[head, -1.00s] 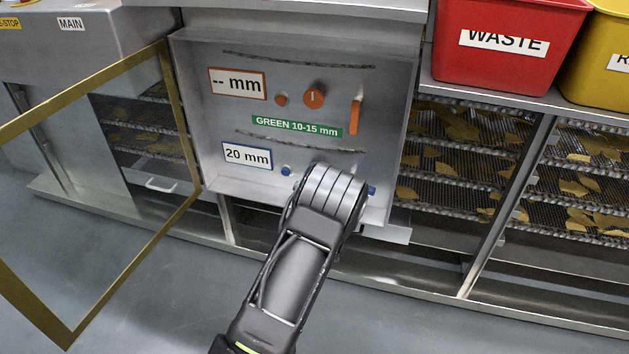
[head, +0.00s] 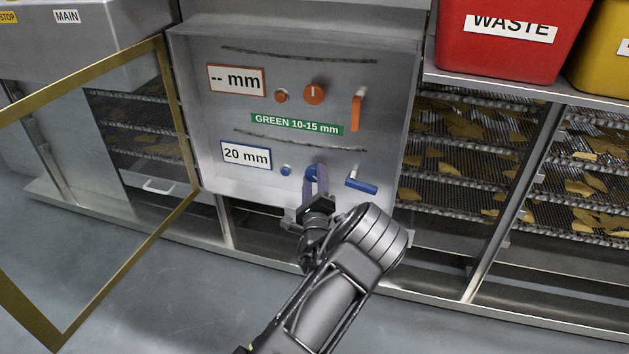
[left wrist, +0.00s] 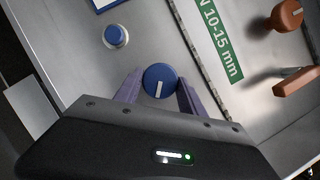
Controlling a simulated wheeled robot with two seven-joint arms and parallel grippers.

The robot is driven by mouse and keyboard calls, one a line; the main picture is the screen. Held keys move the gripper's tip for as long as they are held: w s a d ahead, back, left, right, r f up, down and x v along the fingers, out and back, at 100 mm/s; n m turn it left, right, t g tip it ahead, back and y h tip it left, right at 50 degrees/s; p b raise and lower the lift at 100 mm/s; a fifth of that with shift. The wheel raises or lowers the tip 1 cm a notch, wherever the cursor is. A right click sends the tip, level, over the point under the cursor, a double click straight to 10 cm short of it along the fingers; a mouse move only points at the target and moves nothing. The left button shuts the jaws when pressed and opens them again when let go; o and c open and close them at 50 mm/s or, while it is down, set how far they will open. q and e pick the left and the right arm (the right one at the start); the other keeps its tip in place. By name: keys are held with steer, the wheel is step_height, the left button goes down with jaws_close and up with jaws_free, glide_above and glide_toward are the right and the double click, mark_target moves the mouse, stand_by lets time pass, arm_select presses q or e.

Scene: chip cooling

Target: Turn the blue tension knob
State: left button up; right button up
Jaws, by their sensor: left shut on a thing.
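The blue tension knob (left wrist: 160,80) is round with a white pointer line, on the lower row of the grey panel (head: 215,130). In the head view the knob (head: 311,173) shows partly between the fingers. My left gripper (head: 316,178) has its two purple fingers on either side of the knob, shut on it. In the left wrist view the fingers (left wrist: 158,88) flank the knob, and the white line points toward the gripper's palm. The label "20 mm" (head: 246,156) is left of the knob. My right gripper is not in view.
A small blue button (head: 286,170) is left of the knob and a blue lever (head: 362,186) is right of it. An orange knob (head: 314,94), button and lever sit above. An open gold-framed door (head: 110,285) stands at left. A red waste bin (head: 510,60) is at upper right.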

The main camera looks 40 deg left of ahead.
arm_select(q)
steer(key=shift+a, duration=0.1)
steer(key=o, duration=1.3)
steer(key=shift+o, duration=0.2)
steer(key=shift+s+d+f, duration=0.1)
steer(key=shift+s+d, duration=0.3)
steer(key=shift+s, duration=0.05)
steer(key=p+v, duration=0.1)
steer(key=v, duration=0.5)
steer(key=shift+s, duration=0.35)
steer(key=shift+d+f, duration=0.15)
steer(key=shift+f, duration=0.05)
